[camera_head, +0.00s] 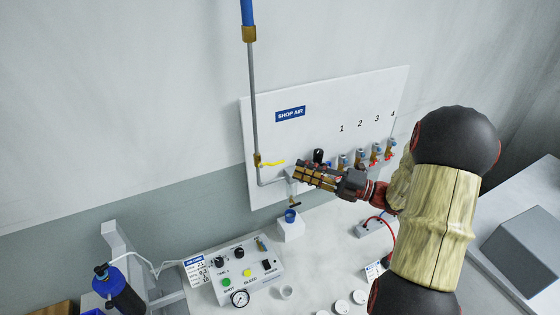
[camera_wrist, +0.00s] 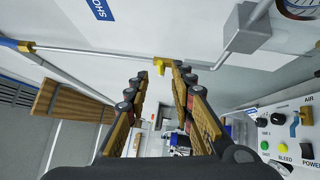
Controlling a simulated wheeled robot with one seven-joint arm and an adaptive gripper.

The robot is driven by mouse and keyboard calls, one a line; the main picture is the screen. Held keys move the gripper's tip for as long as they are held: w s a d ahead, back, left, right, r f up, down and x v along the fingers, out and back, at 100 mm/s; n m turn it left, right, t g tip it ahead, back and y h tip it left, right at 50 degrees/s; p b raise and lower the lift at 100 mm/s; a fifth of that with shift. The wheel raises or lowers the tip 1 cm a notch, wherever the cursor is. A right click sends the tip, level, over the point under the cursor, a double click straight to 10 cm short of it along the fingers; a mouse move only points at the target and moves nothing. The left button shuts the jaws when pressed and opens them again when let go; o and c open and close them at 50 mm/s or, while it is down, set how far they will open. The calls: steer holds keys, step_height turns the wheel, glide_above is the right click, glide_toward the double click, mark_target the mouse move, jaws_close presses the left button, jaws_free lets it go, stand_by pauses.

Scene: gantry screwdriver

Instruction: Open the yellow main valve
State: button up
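The yellow main valve handle (camera_head: 273,162) sticks out to the right from a brass valve body (camera_head: 257,160) on the vertical grey pipe, at the left edge of the white panel. It lies across the pipe. My gripper (camera_head: 297,174) is just right of and a little below the handle, apart from it. In the wrist view, the yellow handle (camera_wrist: 158,68) appears just beyond the gap between my fingertips (camera_wrist: 160,73), which are open and empty. The right finger hides part of the valve surroundings there.
The white SHOP AIR panel (camera_head: 290,140) carries several numbered small valves (camera_head: 360,158) with red handles, behind and right of my gripper. A control box (camera_head: 235,268) and several small white cups (camera_head: 341,306) stand on the bench below.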

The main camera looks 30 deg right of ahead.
mark_target(280, 162)
steer(key=b+x, duration=0.1)
steer(key=x, duration=0.6)
steer(key=shift+w+a+b, duration=0.1)
steer(key=shift+a+b, duration=0.2)
steer(key=shift+r, duration=0.1)
steer(key=shift+c, duration=0.2)
jaws_close()
stand_by(0.4)
